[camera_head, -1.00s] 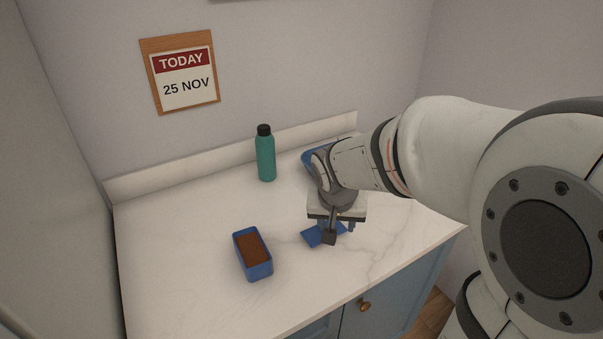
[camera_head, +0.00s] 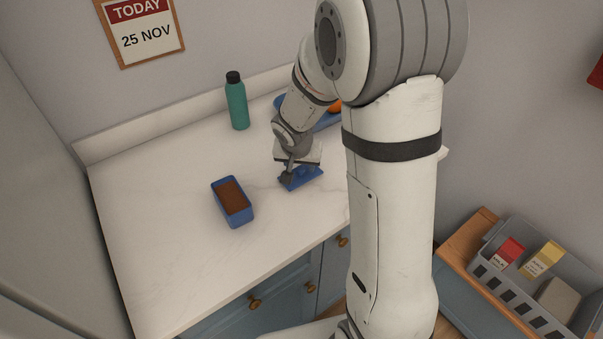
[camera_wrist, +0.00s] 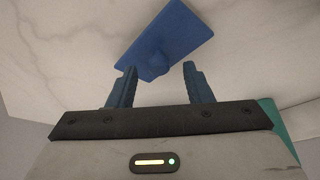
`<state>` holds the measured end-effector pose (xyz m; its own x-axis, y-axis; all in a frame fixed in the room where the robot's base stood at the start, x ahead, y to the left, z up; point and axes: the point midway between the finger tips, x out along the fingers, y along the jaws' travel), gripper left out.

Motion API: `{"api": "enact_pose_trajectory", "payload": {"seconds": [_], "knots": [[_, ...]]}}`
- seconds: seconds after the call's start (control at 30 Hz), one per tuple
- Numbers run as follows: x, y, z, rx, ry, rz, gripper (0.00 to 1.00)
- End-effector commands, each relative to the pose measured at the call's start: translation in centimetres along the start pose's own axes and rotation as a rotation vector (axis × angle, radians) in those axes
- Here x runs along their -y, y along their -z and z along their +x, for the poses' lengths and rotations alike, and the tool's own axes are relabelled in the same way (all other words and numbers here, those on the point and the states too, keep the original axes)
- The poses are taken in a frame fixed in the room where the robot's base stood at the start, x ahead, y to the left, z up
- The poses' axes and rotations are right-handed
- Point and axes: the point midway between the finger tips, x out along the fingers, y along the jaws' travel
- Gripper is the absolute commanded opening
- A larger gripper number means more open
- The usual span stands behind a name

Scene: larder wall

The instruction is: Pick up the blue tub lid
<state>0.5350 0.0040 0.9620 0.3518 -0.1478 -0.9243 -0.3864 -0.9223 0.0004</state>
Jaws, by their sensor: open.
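The blue tub lid (camera_head: 304,178) lies flat on the white marble counter, partly hidden by my gripper in the head view. My gripper (camera_head: 290,179) is just over the lid's left part in the head view. In the wrist view the two blue fingers (camera_wrist: 156,82) are apart, with the knob close to and roughly between their tips. Nothing is held. The blue tub (camera_head: 244,219) with brown contents stands to the left of the lid.
A teal bottle (camera_head: 238,106) stands behind the tub near the wall. A blue tray (camera_head: 325,123) with something orange is at the back, partly hidden by my arm. A grey crate (camera_head: 490,262) with packets stands on a wooden top at lower right. The counter's left front is clear.

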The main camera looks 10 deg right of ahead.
Motion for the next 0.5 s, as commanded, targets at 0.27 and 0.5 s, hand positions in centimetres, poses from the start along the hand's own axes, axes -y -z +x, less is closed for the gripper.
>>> {"api": "enact_pose_trajectory", "payload": {"seconds": [0.27,0.5], "knots": [[0.04,-0.03,0.88,0.000,0.001,-0.001,0.46],[0.07,-0.04,0.85,0.000,0.001,-0.002,0.32]]}}
